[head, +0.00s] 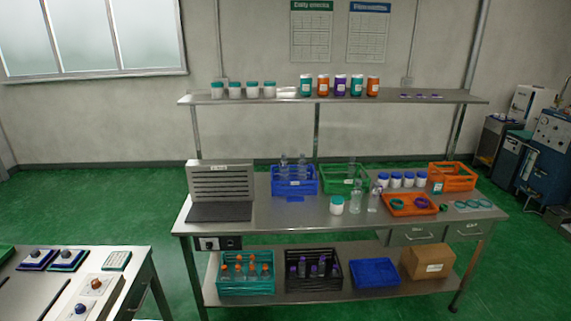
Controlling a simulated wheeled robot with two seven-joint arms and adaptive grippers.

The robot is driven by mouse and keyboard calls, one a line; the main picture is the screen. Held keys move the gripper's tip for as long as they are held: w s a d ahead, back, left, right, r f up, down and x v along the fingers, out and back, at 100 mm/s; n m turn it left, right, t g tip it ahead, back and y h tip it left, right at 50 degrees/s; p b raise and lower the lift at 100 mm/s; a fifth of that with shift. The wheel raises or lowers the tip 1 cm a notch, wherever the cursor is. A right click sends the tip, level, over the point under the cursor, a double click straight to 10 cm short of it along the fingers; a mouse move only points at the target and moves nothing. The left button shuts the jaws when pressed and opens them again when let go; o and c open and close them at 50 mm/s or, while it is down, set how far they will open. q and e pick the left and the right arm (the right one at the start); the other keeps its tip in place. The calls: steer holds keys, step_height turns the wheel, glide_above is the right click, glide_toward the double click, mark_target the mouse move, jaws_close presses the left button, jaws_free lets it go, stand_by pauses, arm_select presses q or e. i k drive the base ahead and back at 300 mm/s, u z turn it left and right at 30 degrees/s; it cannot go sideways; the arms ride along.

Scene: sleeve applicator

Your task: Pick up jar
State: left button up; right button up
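Neither of my grippers is in view. Several jars show, and I cannot tell which one the task names. A white jar with a teal lid (337,206) stands upright on the steel workbench (270,220), in front of the green crate. A row of white jars with blue lids (396,181) stands at the right of the bench. White jars with teal lids (235,91) stand on the left of the upper shelf (440,99). Jars with orange, purple and teal bodies (323,86) stand at the shelf's middle.
A blue crate (296,184) and a green crate (343,186) hold clear bottles. Clear bottles (373,200) stand near an orange tray (411,211) of rings. A grey slatted device (220,183) stands at left. The bench's front middle is clear.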

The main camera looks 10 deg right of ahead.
mark_target(337, 203)
steer(key=z, duration=0.1)
steer(key=i, duration=1.9)
steer(key=z, duration=0.15)
